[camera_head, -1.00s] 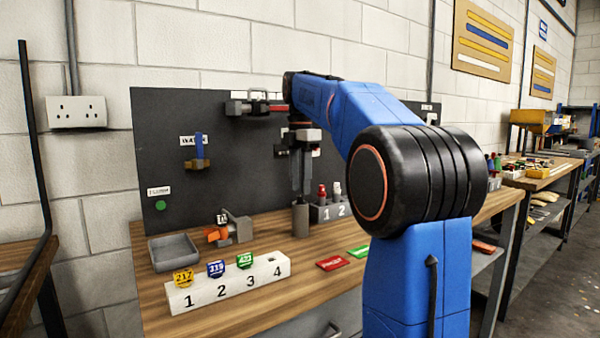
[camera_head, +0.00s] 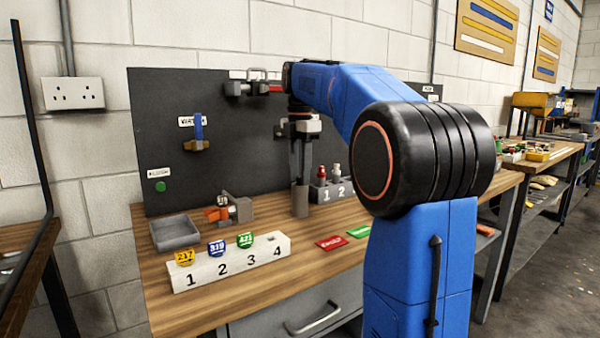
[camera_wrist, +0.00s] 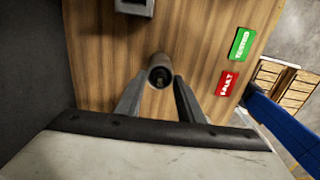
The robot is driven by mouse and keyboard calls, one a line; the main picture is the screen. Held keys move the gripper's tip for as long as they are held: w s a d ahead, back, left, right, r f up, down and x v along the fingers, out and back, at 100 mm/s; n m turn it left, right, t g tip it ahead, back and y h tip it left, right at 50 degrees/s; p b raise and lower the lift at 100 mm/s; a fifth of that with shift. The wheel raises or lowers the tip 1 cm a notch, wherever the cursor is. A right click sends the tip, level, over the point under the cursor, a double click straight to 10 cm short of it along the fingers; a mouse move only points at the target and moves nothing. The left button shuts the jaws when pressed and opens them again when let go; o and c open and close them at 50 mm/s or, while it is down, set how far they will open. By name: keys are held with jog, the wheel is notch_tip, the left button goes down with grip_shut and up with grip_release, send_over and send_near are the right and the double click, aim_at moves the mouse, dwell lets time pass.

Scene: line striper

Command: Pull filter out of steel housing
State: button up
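A grey steel cylinder, which looks like the housing (camera_head: 300,202), stands upright on the wooden bench. In the wrist view the housing (camera_wrist: 160,66) shows a dark round opening with something small and dim inside. I cannot make out the filter clearly. My gripper (camera_head: 301,178) points down at the cylinder's top. In the wrist view my gripper (camera_wrist: 159,84) is open, with one finger on each side of the cylinder and nothing held. Gaps seem to show between fingers and cylinder; contact cannot be told.
A white numbered block (camera_head: 232,262) with several tags and a grey tray (camera_head: 174,233) stand at left. An orange-and-grey fixture (camera_head: 232,208) and a two-slot holder (camera_head: 333,191) flank the cylinder. Red (camera_head: 331,242) and green (camera_head: 360,231) labels lie on the bench. A dark panel (camera_head: 240,150) stands behind.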

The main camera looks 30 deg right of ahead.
grip_shut()
jog(key=shift+r, duration=0.75)
dwell(0.4)
notch_tip(320, 180, up, 10)
jog(key=shift+r, duration=0.25)
dwell(2.1)
